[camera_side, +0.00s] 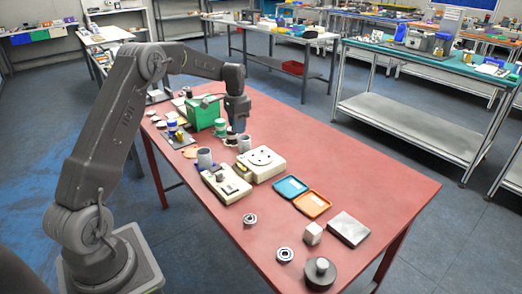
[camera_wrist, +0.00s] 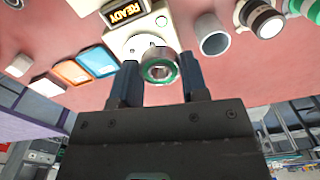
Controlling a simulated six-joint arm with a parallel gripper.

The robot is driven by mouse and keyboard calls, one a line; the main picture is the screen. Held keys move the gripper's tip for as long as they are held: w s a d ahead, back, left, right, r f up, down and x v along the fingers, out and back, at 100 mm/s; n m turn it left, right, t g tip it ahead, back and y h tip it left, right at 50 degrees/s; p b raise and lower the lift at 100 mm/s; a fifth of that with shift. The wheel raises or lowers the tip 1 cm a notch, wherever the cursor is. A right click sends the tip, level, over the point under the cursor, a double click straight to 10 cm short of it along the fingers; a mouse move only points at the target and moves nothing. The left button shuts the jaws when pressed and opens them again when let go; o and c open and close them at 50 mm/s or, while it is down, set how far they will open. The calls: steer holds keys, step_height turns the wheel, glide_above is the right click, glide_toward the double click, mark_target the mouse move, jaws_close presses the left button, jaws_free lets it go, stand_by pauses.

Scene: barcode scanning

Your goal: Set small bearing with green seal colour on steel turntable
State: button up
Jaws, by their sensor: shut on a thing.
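My gripper (camera_wrist: 158,82) is shut on a small bearing with a green seal (camera_wrist: 160,67), a steel ring with a green band around its bore. The bearing sits between the fingertips, above the red table.
A cream device with a round dotted plate (camera_side: 261,163) stands close to my gripper, beside a grey cup (camera_side: 244,143). Blue (camera_side: 290,187) and orange (camera_side: 312,203) trays lie to its right. Two other bearings (camera_side: 250,219) (camera_side: 285,255) lie nearer. The table's right side is clear.

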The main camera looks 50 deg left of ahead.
glide_above(261, 156)
step_height(261, 156, down, 5)
steer(key=shift+r, duration=0.1)
steer(key=shift+f, duration=1.95)
steer(key=shift+f, duration=0.1)
steer(key=shift+f, duration=0.35)
steer(key=shift+f, duration=0.15)
steer(key=o, duration=1)
